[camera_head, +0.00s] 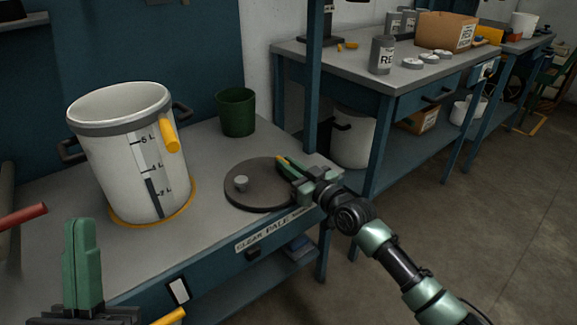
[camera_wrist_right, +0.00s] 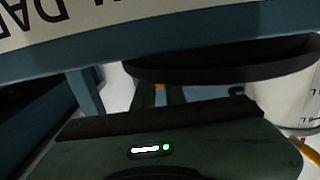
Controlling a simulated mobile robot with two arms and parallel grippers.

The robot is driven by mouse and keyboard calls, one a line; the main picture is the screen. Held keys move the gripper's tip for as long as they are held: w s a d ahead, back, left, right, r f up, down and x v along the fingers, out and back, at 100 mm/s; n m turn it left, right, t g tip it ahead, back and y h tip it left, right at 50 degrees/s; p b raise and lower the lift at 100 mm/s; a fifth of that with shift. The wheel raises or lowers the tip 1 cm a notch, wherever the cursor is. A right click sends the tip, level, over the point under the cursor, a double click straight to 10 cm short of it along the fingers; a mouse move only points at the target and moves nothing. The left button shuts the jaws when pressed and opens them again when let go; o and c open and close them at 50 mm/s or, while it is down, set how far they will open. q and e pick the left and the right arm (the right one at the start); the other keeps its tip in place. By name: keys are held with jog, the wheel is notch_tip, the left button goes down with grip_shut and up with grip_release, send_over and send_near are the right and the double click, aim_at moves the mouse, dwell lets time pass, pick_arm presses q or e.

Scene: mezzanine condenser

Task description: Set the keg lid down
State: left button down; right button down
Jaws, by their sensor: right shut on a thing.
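The keg lid (camera_head: 262,192) is a dark grey disc with a small pale knob. It looks level over the bench top near the front edge; whether it touches the bench is unclear. My right gripper (camera_head: 288,167) is shut on its right side. In the right wrist view the lid's dark rim (camera_wrist_right: 225,68) shows edge-on. The white keg (camera_head: 113,150), marked in litres, stands open and upright to the left on an orange ring; part of it shows in the wrist view (camera_wrist_right: 280,105). My left gripper (camera_head: 82,262) is low at left, apart from the keg; its opening is unclear.
A green cup (camera_head: 236,112) stands behind the lid. A label strip (camera_head: 275,230) runs along the bench's front edge. A red handle (camera_head: 22,216) is at far left. A second bench (camera_head: 350,65) behind holds cans and a cardboard box (camera_head: 445,30).

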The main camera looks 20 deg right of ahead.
jog(key=c, duration=1.5)
grip_release()
jog(key=shift+o, duration=0.2)
